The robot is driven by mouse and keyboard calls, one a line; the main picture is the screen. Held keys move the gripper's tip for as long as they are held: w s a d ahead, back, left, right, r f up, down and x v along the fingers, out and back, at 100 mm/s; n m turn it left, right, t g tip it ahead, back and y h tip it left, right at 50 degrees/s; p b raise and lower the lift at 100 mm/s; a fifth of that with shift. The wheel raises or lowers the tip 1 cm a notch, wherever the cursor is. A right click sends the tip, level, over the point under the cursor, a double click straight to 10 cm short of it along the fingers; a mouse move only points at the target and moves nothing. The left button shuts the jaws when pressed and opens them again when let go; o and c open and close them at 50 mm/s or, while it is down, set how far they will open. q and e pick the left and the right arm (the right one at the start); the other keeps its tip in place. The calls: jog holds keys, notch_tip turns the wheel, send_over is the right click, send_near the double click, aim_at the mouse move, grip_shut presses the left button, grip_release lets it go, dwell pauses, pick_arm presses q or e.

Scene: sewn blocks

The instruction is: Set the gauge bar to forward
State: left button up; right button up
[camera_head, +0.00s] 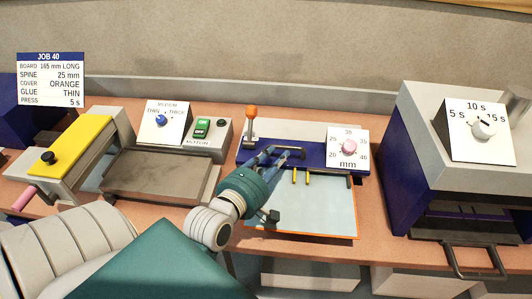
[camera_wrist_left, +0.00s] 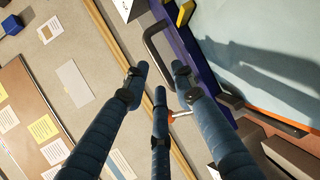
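The blue gauge bar (camera_head: 318,157) lies across the back of the pale board (camera_head: 325,205) on the middle station. It has a pink dial (camera_head: 348,148) on a mm scale, and its blue edge shows in the wrist view (camera_wrist_left: 192,50). A black loop handle (camera_wrist_left: 150,42) stands out from it. My left gripper (camera_head: 285,156) is over the left part of the bar, near the handle. Its three fingers (camera_wrist_left: 160,78) are spread with nothing between them. I cannot tell whether they touch the handle. My right gripper is not in view.
An orange-knobbed lever (camera_head: 251,114) stands just behind my left gripper. A glue machine (camera_head: 165,165) is to the left. A large press (camera_head: 440,150) is to the right. The job card (camera_head: 51,79) is at the back left.

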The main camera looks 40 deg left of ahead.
pick_arm(q)
jog(key=v, duration=0.6)
dwell(0.5)
